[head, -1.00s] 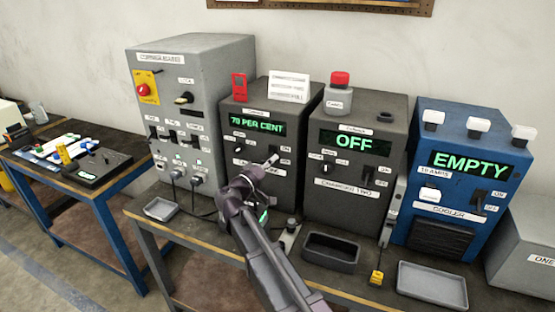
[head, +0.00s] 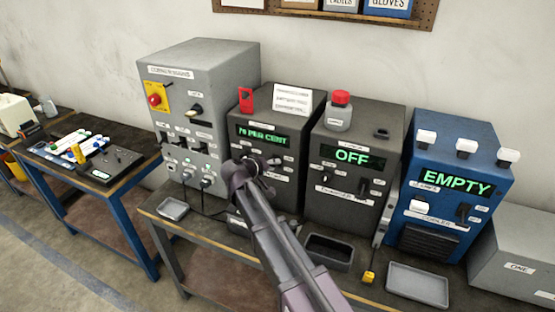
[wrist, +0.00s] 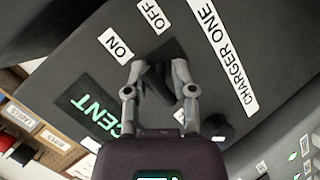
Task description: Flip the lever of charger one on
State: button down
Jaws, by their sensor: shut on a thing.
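Charger one (head: 250,98) is the dark box with a green "70 PER CENT" display, between the grey cabinet and charger two. Its name label (wrist: 222,50) shows in the wrist view. Its black lever (wrist: 156,88) stands between my fingers, beside the ON label (wrist: 121,50) and the OFF label (wrist: 152,15). My gripper (wrist: 159,68) is shut on this lever, close to the panel. In the head view my gripper (head: 268,167) is at the charger's front, and my wrist hides the lever. I cannot tell which way the lever is set.
Charger two (head: 390,118) reads OFF and stands to the right, with a red-capped bottle (head: 339,115) on top. The blue cooler (head: 458,125) reads EMPTY. A dark tray (head: 329,252) and a grey tray (head: 418,285) lie in front. A round knob (wrist: 217,126) is near my fingers.

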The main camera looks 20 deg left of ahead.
jog(key=shift+w+a+r+g+p, duration=0.15)
jog(key=shift+r+g+p, duration=0.25)
jog(key=shift+g+p, duration=0.55)
jog(key=shift+f+p, duration=0.1)
jog(key=shift+p, duration=0.25)
jog(key=c, duration=0.7)
grip_release()
jog(key=shift+d, duration=0.2)
